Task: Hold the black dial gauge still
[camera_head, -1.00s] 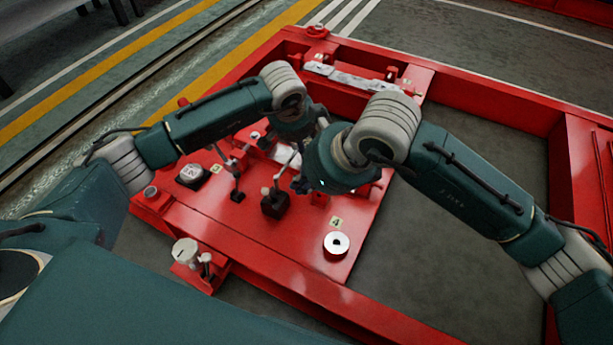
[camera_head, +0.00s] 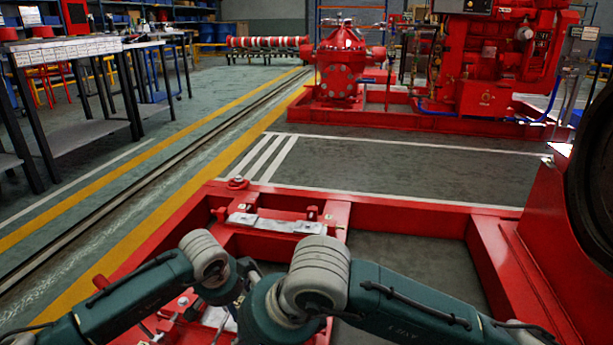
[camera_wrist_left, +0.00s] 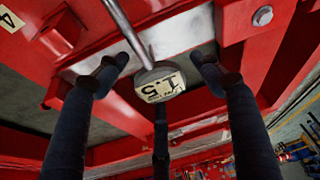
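In the left wrist view, a small round piece (camera_wrist_left: 158,82) with a dark rim and a pale face marked 1.5 hangs at the end of a metal rod. I cannot tell surely whether it is the black dial gauge. My left gripper (camera_wrist_left: 159,66) has its dark fingers spread around this piece, with gaps on its left and right sides. Contact with the lower finger is unclear. In the head view both arms reach down to the red frame, and my wrists hide the grippers. My right gripper does not show.
The red base frame (camera_head: 400,214) has grey plates (camera_head: 275,224) on its far-left part. A large red machine part (camera_head: 563,215) stands at right. Marked floor lies beyond; a bench (camera_head: 80,100) and a red pumpset (camera_head: 510,65) stand farther off.

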